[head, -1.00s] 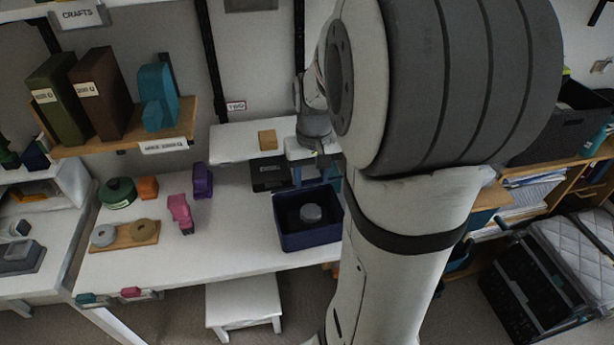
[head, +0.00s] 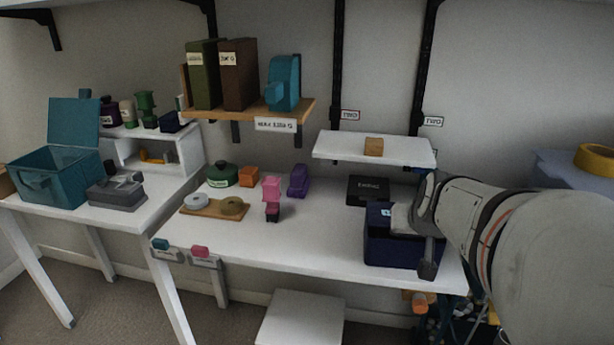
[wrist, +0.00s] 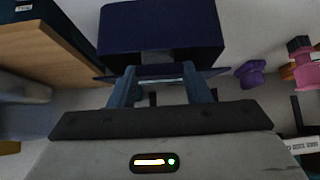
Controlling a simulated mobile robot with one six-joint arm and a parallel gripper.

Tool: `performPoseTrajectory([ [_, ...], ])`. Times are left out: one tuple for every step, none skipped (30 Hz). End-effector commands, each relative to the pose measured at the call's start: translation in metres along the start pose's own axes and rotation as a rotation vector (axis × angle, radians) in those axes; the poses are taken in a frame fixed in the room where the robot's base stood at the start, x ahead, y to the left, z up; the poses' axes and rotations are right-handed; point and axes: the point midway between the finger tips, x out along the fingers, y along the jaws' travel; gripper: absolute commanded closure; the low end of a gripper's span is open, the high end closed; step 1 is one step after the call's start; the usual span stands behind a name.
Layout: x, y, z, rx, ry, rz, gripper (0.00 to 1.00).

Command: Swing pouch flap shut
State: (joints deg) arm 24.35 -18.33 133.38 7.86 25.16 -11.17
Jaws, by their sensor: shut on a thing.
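The navy pouch (head: 395,252) is box-shaped and stands near the right end of the white table. Its inside is hidden in the head view. My gripper (head: 387,213) is at the pouch's top, reaching in from the right, partly hidden by my own wrist. In the wrist view, my gripper's two blue-grey fingers (wrist: 161,88) are shut at the edge of a thin navy panel, which looks like the pouch flap (wrist: 218,73). A larger navy body (wrist: 160,28) lies just beyond the fingers. How far the flap is swung cannot be told.
A black labelled box (head: 367,190) sits behind the pouch. Pink (head: 271,188) and purple (head: 298,181) items stand to the left. A white shelf (head: 400,152) hangs above. Clear table lies left of the pouch.

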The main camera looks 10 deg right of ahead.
Motion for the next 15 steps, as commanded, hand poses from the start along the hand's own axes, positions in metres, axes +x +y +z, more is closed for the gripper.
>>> performPoseTrajectory([
  [0.01, -0.001, 0.01, 0.0, -0.01, -0.002, 0.96],
  [0.011, -0.002, 0.012, -0.001, -0.011, -0.003, 0.96],
  [0.014, -0.003, 0.015, -0.002, -0.012, -0.003, 0.96],
  [0.015, -0.003, 0.016, -0.002, -0.013, -0.004, 0.96],
  [0.017, -0.003, 0.018, -0.003, -0.014, -0.004, 0.95],
  [0.018, -0.004, 0.02, -0.003, -0.015, -0.005, 0.95],
  [0.02, -0.004, 0.021, -0.003, -0.015, -0.005, 0.95],
  [0.021, -0.004, 0.023, -0.004, -0.016, -0.005, 0.95],
  [0.023, -0.004, 0.024, -0.004, -0.016, -0.006, 0.95],
  [0.024, -0.005, 0.025, -0.004, -0.017, -0.006, 0.95],
  [0.025, -0.005, 0.026, -0.004, -0.017, -0.006, 0.95],
  [0.026, -0.005, 0.027, -0.004, -0.017, -0.006, 0.96],
  [0.026, -0.005, 0.028, -0.004, -0.018, -0.006, 0.96],
  [0.027, -0.005, 0.028, -0.004, -0.018, -0.006, 0.96],
  [0.027, -0.005, 0.029, -0.004, -0.019, -0.007, 0.96],
])
